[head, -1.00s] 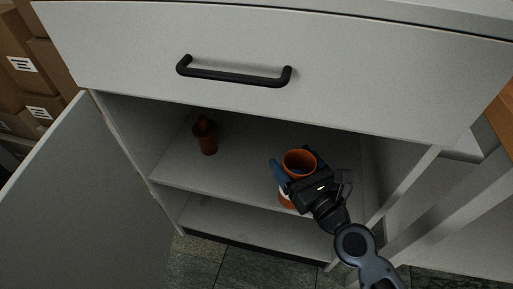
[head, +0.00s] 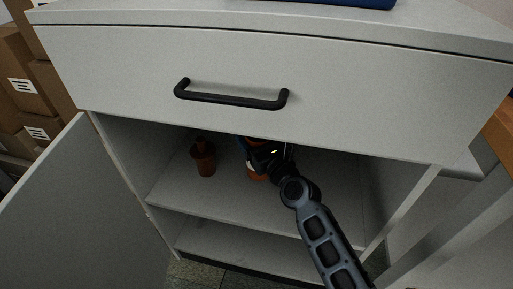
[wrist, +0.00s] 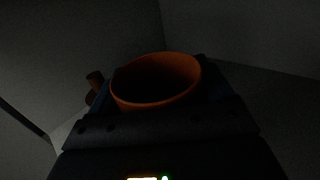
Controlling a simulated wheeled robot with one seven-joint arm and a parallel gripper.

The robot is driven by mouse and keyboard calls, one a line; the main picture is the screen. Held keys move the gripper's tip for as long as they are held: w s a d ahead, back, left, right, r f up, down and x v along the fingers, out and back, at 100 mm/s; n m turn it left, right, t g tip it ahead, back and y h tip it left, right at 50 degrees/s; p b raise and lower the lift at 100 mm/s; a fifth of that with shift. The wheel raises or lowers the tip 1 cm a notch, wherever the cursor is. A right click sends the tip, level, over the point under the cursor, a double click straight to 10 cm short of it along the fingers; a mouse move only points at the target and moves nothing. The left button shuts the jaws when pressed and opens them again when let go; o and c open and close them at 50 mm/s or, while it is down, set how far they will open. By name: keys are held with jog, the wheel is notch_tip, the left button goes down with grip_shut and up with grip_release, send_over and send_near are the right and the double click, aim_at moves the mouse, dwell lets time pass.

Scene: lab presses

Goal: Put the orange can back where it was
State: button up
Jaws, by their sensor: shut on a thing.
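The orange can (head: 257,177) is inside the open cabinet, over the upper shelf, mostly hidden behind my gripper (head: 252,152) in the head view. In the wrist view the can (wrist: 155,82) shows its open round rim between my fingers, and its inside is dark. My gripper is shut on the can. I cannot tell whether the can's base touches the shelf.
A brown bottle (head: 203,158) stands on the shelf (head: 225,190) left of the can; it also shows in the wrist view (wrist: 94,88). The drawer (head: 300,70) with a black handle (head: 230,100) is above the opening. The cabinet door (head: 75,215) stands open at left. Shelf space right of my gripper looks clear.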

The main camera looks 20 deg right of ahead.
jog(key=shift+f+b, duration=1.6)
jog(key=shift+f, duration=0.05)
jog(key=shift+f, duration=0.15)
jog(key=o, duration=1.3)
jog(key=shift+s, duration=0.1)
jog(key=s, duration=0.4)
jog(key=s+p, duration=0.1)
jog(key=s, duration=0.3)
jog(key=s+d, duration=0.1)
jog(key=s, duration=0.2)
jog(key=shift+s, duration=0.4)
